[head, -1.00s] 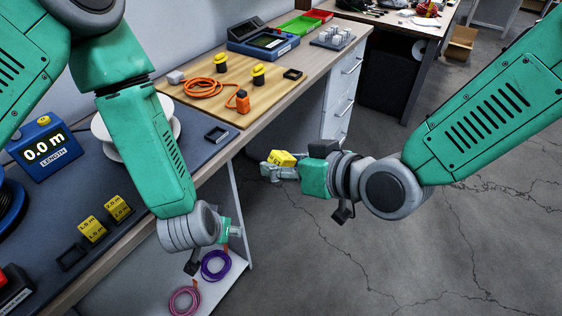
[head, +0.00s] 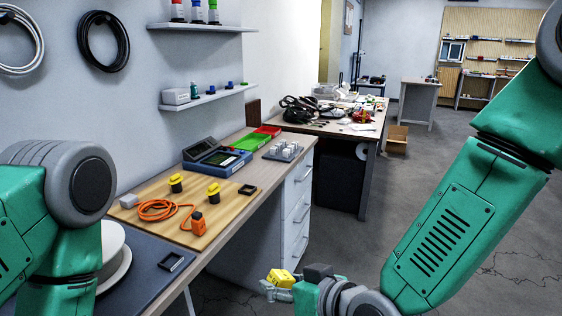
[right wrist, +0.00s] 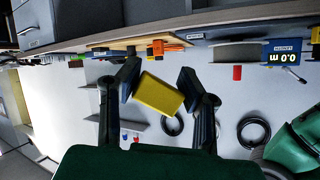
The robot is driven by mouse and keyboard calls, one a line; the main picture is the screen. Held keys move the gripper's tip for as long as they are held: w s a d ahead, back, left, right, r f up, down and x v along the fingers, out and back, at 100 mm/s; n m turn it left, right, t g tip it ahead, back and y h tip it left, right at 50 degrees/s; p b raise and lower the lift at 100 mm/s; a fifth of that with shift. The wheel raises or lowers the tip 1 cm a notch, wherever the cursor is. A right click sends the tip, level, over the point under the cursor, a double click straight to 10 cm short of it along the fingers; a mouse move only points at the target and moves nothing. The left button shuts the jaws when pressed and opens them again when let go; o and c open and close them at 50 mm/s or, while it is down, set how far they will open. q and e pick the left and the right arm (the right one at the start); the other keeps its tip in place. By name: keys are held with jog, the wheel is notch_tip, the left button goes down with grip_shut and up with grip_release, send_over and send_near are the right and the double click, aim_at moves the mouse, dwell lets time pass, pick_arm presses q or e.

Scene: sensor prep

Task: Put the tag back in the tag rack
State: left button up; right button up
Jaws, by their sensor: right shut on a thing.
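My right gripper (head: 277,281) is low in the middle of the head view, shut on a yellow tag (head: 281,276). It holds the tag in the air, beyond the front edge of the workbench. In the right wrist view the tag (right wrist: 160,93) sits tilted between the two dark fingers of the right gripper (right wrist: 160,88). A small black square frame (head: 171,261) lies empty on the dark mat (head: 150,245). I cannot tell whether it is the tag rack. Of my left arm only upper parts show; its gripper is out of view.
A wooden board (head: 170,205) holds an orange cable (head: 158,210), two yellow-topped pieces and another black frame (head: 248,190). A blue instrument (head: 217,158), green tray (head: 250,142) and grey block (head: 283,151) stand behind. A white spool (head: 113,255) is at left. Floor at right is clear.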

jog(key=d+f+m+t+h, duration=0.1)
jog(key=d+m+h, duration=0.3)
jog(key=d, duration=0.8)
jog(key=w+d+f+m+t+h, duration=0.1)
jog(key=d+m+h, duration=0.4)
jog(key=d, duration=0.7)
notch_tip(320, 180, down, 2)
jog(key=shift+d+f+t, duration=0.1)
jog(key=shift+d+t, duration=0.05)
jog(key=shift+t, duration=0.65)
jog(key=shift+w+a, duration=0.1)
jog(key=shift+a, duration=0.1)
jog(key=shift+d, duration=0.2)
